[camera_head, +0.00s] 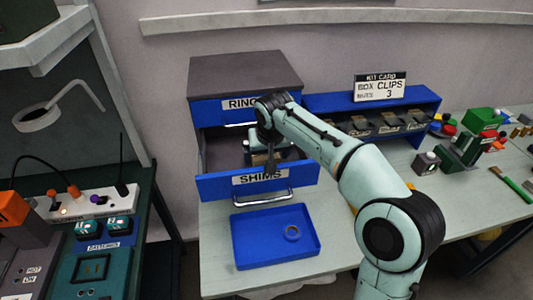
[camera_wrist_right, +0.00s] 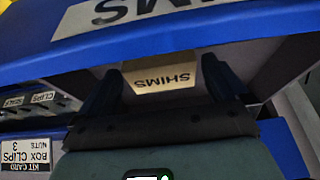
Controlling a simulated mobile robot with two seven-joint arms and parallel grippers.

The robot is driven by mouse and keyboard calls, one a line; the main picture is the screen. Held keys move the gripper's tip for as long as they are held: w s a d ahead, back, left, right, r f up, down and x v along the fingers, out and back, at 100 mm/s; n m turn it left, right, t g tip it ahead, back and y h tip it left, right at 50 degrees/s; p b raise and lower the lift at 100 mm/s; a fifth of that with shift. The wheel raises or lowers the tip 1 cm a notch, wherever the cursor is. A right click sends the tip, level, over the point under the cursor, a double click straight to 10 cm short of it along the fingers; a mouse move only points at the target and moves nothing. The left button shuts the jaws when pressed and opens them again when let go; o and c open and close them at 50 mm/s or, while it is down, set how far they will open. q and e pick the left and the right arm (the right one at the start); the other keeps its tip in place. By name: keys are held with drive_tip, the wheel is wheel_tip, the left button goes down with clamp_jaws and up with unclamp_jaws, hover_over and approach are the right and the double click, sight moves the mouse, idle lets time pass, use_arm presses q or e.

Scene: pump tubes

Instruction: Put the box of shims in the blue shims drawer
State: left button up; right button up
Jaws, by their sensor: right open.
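The blue shims drawer (camera_head: 220,186) is pulled out from the cabinet, with a SHIMS label on its front. My right gripper (camera_head: 266,155) reaches down into the open drawer. The tan box of shims (camera_head: 258,159) is low in the drawer beneath it, partly hidden by the gripper. In the right wrist view the box (camera_wrist_right: 172,77) shows its SHIMS label upside down. The open fingers of my right gripper (camera_wrist_right: 158,88) stand on either side of it, with a gap at least on the right. The left gripper is not in view.
The rings drawer (camera_head: 210,111) above is shut. A blue clips rack (camera_head: 425,97) with a kit card (camera_head: 380,87) stands to the right. Loose parts lie further right.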

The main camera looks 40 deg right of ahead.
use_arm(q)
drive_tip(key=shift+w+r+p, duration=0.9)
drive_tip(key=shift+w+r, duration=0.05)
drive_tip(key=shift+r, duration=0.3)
use_arm(e)
drive_tip(key=v, duration=1.2)
drive_tip(key=shift+r, duration=0.2)
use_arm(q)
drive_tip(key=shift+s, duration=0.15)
use_arm(e)
drive_tip(key=shift+f, duration=0.1)
